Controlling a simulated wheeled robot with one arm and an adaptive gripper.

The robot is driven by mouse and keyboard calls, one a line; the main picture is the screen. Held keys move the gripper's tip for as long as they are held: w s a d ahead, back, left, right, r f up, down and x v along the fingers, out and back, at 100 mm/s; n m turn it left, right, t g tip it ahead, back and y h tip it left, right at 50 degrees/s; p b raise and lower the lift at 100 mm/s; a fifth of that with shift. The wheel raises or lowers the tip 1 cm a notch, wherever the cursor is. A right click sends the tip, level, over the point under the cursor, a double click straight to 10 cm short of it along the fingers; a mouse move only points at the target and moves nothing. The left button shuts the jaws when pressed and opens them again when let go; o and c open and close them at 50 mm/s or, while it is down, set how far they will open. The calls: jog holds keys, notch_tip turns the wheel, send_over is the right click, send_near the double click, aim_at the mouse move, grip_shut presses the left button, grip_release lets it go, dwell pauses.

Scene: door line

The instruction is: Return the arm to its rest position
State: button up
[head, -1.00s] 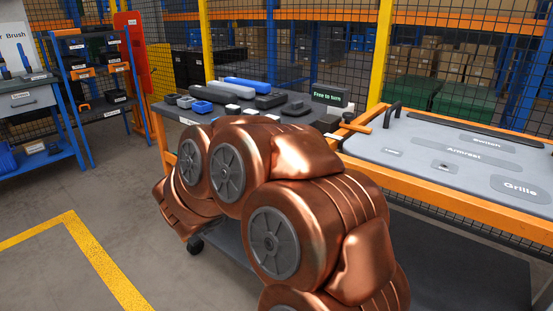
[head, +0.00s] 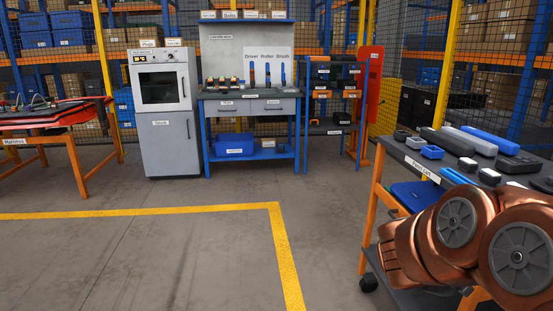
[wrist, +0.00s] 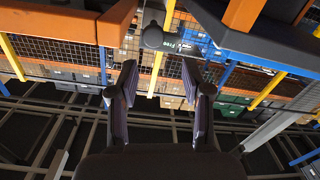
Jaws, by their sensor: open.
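My copper-coloured arm (head: 455,225) fills the lower right of the head view, folded in front of the parts cart (head: 412,160). Its far end is cut off by the frame edge, so my gripper does not show there. In the wrist view my gripper (wrist: 164,88) has its two dark fingers well apart. Nothing is between them. Beyond them are mesh fencing, shelf boxes and an orange edge, all apart from the fingers.
A workbench (head: 250,105) with tools, a grey cabinet oven (head: 165,90) and a red-topped table (head: 50,115) stand at the back. A blue rack (head: 333,130) is beside the bench. The floor inside the yellow line (head: 140,213) is clear.

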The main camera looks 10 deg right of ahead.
jog(key=w+a+f+n+t+y, duration=0.2)
jog(key=w+a+n+t+y, duration=0.6)
jog(key=w+a+t, duration=0.65)
jog(key=w+a+f+n+g+y, duration=0.15)
jog(key=a+f+y, duration=0.3)
jog(key=a, duration=0.55)
jog(key=a+f+n+g+y, duration=0.3)
jog(key=a+y, duration=0.3)
jog(key=a, duration=0.5)
jog(key=s+a+f+n+g+y, duration=0.1)
jog(key=s+a+f+g, duration=0.25)
jog(key=s, duration=0.45)
jog(key=s+a+f+n+g+y, duration=0.1)
jog(key=s+a+f+n+g, duration=0.2)
jog(key=s, duration=0.4)
jog(key=s+d+f+m+g+h, duration=0.1)
jog(key=s+d+g, duration=0.2)
jog(key=s, duration=0.6)
jog(key=s+d+f+g+h, duration=0.1)
jog(key=s+d+g+h, duration=0.2)
jog(key=s, duration=0.5)
notch_tip(320, 180, up, 26)
jog(key=y+p, duration=0.1)
jog(key=p, duration=2.3)
jog(key=shift+s+t+p, duration=0.3)
jog(key=shift+s+t, duration=0.05)
jog(key=shift+f, duration=0.15)
